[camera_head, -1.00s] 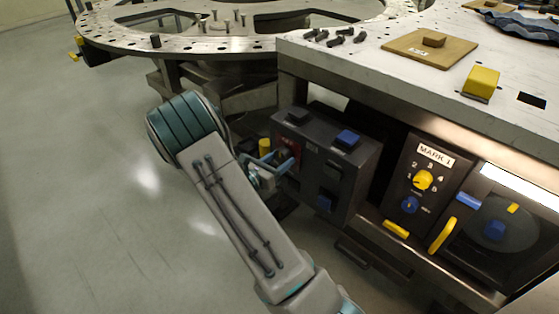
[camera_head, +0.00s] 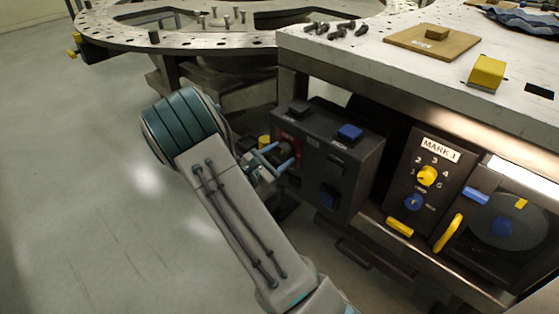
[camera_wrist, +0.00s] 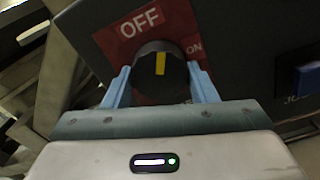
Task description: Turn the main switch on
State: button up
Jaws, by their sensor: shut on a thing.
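The main switch is a dark round knob (camera_wrist: 160,75) with a yellow mark, on a red plate (camera_wrist: 118,42) lettered OFF and ON. In the wrist view the yellow mark points straight up the picture, with OFF at upper left and ON at right. My gripper (camera_wrist: 160,88) has its blue fingers on either side of the knob and is shut on it. In the head view my gripper (camera_head: 279,157) is at the left end of the dark control box (camera_head: 345,165). There the fingers and wrist largely hide the knob.
A blue button (camera_wrist: 308,78) is right of the switch. The box hangs under a white-topped bench (camera_head: 385,65), beside a MARK 1 panel (camera_head: 437,160). A round turret plate (camera_head: 200,42) stands behind my arm. The floor at left is clear.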

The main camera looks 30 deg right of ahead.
jog(key=m+b, duration=0.6)
jog(key=shift+f+m, duration=0.25)
jog(key=shift+m, duration=0.05)
jog(key=m+b, duration=0.3)
jog(key=shift+w+a+b, duration=0.1)
jog(key=shift+b, duration=0.25)
jog(key=m+b, duration=0.2)
jog(key=shift+r+m+b, duration=0.25)
jog(key=shift+m+b, duration=0.05)
jog(key=shift+b, duration=0.05)
jog(key=shift+r, duration=0.1)
jog(key=o, duration=1)
jog(key=shift+a, duration=0.1)
jog(key=shift+p+v, duration=1.8)
jog(key=shift+v, duration=5.05)
